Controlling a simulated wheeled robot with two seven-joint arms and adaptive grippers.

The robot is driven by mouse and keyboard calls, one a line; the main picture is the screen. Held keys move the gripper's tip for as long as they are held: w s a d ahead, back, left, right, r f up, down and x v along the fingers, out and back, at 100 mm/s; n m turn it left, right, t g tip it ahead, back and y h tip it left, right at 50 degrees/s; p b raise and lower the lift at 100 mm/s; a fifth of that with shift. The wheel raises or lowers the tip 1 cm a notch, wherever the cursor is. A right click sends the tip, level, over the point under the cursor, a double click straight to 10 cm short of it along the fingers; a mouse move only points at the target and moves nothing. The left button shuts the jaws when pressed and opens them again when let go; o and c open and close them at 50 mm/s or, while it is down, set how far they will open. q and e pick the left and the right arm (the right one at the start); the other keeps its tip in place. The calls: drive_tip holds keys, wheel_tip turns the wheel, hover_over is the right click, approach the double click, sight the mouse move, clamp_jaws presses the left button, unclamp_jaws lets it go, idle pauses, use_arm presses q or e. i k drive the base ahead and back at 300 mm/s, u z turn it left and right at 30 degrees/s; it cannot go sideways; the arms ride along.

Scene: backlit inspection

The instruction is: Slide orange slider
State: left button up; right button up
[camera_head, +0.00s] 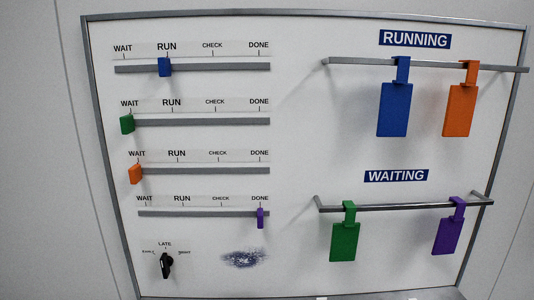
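The orange slider (135,174) sits at the left end of its grey rail (205,171), the third one down, under the WAIT mark. Its labels read WAIT, RUN, CHECK and DONE from left to right. An orange tag (460,110) hangs on the upper right bar below the RUNNING sign (414,39). Neither of my grippers shows in the head view, and nothing touches the orange slider.
The blue slider (165,67) is at RUN, the green slider (127,124) at WAIT and the purple slider (260,218) at DONE. A black knob (167,265) sits lower left. Hanging bars (425,65) stick out on the right.

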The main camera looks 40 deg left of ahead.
sight(135, 175)
drive_tip(key=z, duration=0.05)
drive_tip(key=k, duration=0.5)
drive_tip(key=u, duration=1.7)
drive_tip(key=i, duration=0.3)
drive_tip(key=u, duration=0.05)
